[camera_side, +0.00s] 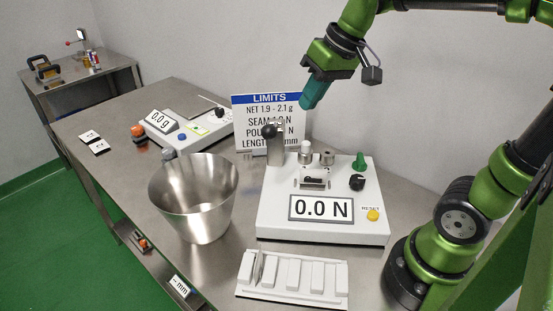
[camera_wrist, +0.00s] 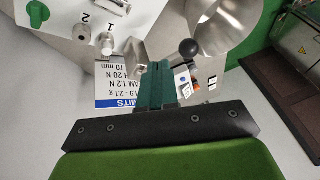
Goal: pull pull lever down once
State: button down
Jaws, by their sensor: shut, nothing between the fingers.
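The pull lever shows as a black ball knob (camera_side: 269,131) at the back left of the white force tester (camera_side: 272,215), beside an upright metal bracket (camera_side: 276,150). In the wrist view the lever's black knob (camera_wrist: 188,47) is just right of my fingertips, on a thin rod. My gripper (camera_side: 308,103) has teal fingers, shut and empty, in the air above and to the right of the knob and apart from it. In the wrist view my gripper (camera_wrist: 158,66) points toward the bracket area. The tester's display reads 0.0 N.
A steel bucket (camera_side: 195,190) stands left of the tester. A limits sign (camera_side: 268,100) stands behind it. A white rack of pouches (camera_side: 292,278) lies in front. A scale (camera_side: 185,125) reading 0.0 g is at the back left. The air around my gripper looks clear.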

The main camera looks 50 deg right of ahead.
aim_at(272, 127)
jog(key=w+r+n+g+y, duration=0.1)
jog(key=w+r+n+g, duration=0.3)
jog(key=r+n, duration=0.5)
jog(key=shift+w+r+y, duration=0.4)
jog(key=shift+w+r, duration=0.1)
jog(key=shift+w, duration=0.2)
jog(key=shift+f, duration=0.15)
jog(key=x, duration=1.3)
jog(key=shift+f, duration=0.4)
jog(key=shift+s+a, duration=0.1)
